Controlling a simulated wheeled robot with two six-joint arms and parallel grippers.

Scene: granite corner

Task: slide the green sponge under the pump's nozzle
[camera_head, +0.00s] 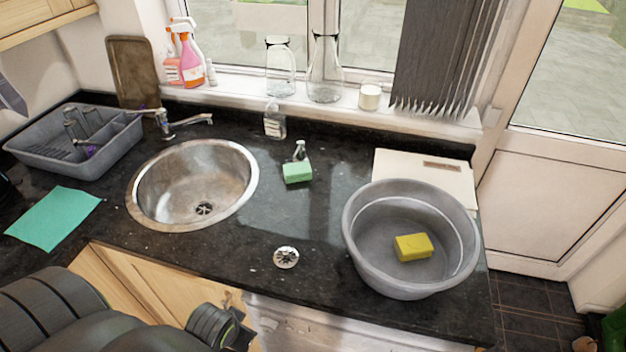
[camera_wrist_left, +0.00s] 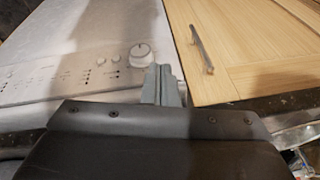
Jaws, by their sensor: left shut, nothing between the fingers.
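The green sponge (camera_head: 298,173) lies on the dark granite counter, right of the round sink. A small pump (camera_head: 300,151) stands directly behind it, its lower part hidden by the sponge. From this angle I cannot tell whether the sponge touches the pump or lies beneath its nozzle. My left gripper (camera_wrist_left: 162,75) is shut and empty in the left wrist view, in front of the cabinet and appliance fronts. In the head view my left arm is low at the bottom left, well away from the sponge; its fingertips are not clear there. My right gripper is not in view.
A grey basin (camera_head: 357,248) holding a yellow sponge (camera_head: 413,247) stands at the right. A clear bottle (camera_head: 275,122) stands behind the pump. A sink strainer (camera_head: 286,257) lies near the front edge. The counter between strainer and green sponge is clear. The sink (camera_head: 190,170) opens left.

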